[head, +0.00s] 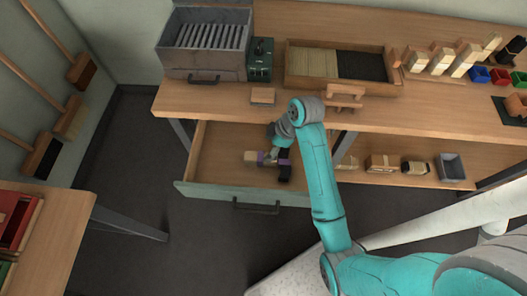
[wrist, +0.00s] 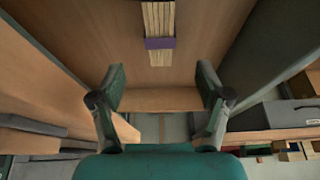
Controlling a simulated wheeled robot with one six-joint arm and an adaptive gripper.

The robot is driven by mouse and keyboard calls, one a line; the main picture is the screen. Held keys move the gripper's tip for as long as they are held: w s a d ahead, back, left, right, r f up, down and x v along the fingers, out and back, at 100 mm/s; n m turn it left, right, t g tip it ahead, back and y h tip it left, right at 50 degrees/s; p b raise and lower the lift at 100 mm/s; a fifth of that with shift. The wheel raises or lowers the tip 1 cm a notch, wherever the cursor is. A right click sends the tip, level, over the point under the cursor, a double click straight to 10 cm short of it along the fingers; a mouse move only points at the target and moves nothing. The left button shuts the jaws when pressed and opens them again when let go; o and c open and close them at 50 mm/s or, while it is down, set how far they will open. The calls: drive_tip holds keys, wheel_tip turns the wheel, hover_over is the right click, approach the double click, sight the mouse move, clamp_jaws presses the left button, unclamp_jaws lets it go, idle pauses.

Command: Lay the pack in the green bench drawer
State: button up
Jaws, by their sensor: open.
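The green bench drawer (head: 215,192) is pulled out below the bench top, with a dark handle on its front. The pack (head: 252,155), pale strips with a purple band, lies inside on the wooden drawer floor. In the head view my gripper (head: 283,163) is over the drawer beside the pack, partly hidden by my arm.
A lower shelf holds wooden blocks and a grey bin (head: 451,167). The drawer's left side is clear.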

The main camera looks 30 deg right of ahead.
drive_tip(key=shift+v, duration=1.6)
